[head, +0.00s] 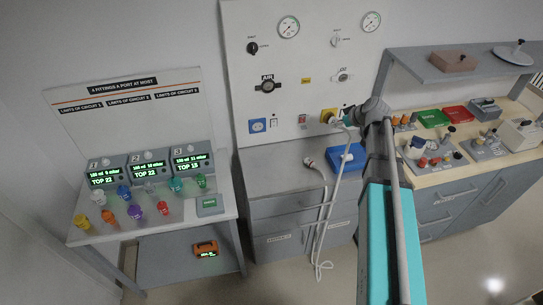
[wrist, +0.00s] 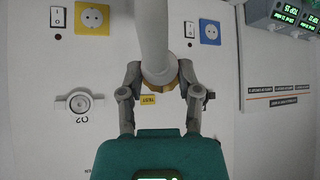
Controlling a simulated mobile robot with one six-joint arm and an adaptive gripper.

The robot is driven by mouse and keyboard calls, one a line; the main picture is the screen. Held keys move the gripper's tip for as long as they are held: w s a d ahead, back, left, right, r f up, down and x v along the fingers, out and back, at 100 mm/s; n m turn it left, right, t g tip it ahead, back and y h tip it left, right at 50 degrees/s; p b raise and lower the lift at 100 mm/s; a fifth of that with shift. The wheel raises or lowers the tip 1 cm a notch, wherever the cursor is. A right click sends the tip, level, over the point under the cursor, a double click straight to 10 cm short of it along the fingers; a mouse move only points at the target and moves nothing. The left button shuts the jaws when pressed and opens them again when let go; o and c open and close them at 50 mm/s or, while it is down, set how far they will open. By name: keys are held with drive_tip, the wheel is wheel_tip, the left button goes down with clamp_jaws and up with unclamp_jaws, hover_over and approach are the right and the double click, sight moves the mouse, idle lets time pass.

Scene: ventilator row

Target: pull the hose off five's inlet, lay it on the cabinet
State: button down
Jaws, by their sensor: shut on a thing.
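My gripper (wrist: 155,95) is shut on the white hose (wrist: 153,35) near a yellow-brown collar, in front of the wall panel. In the head view my gripper (head: 347,117) is small and partly covered by my arm. The hose (head: 334,190) hangs from it past the cabinet front to the floor. No inlet marked five is readable.
A blue tray (head: 347,158) stands on the cabinet's right. The wall panel (head: 300,75) carries gauges, outlets and sockets. A left table holds units numbered 1 to 3 (head: 148,166) and several coloured fittings. A cluttered wooden counter (head: 435,172) is right. The cabinet's left top is clear.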

drive_tip(key=a+f+n+g+y+b, duration=0.1)
drive_tip(key=a+f+n+b, duration=0.1)
drive_tip(key=a+f+b, duration=0.7)
drive_tip(key=a+f+n+g+y+b, duration=0.1)
drive_tip(key=a+f+n+b, duration=0.2)
drive_tip(key=a+f+b, duration=0.6)
drive_tip(key=shift+a+g, duration=0.4)
drive_tip(key=shift+a, duration=2.55)
drive_tip(key=shift+f, duration=0.3)
drive_tip(key=shift+f+b, duration=3.25)
drive_tip(key=shift+b, duration=0.25)
drive_tip(key=shift+c, duration=1.1)
unclamp_jaws()
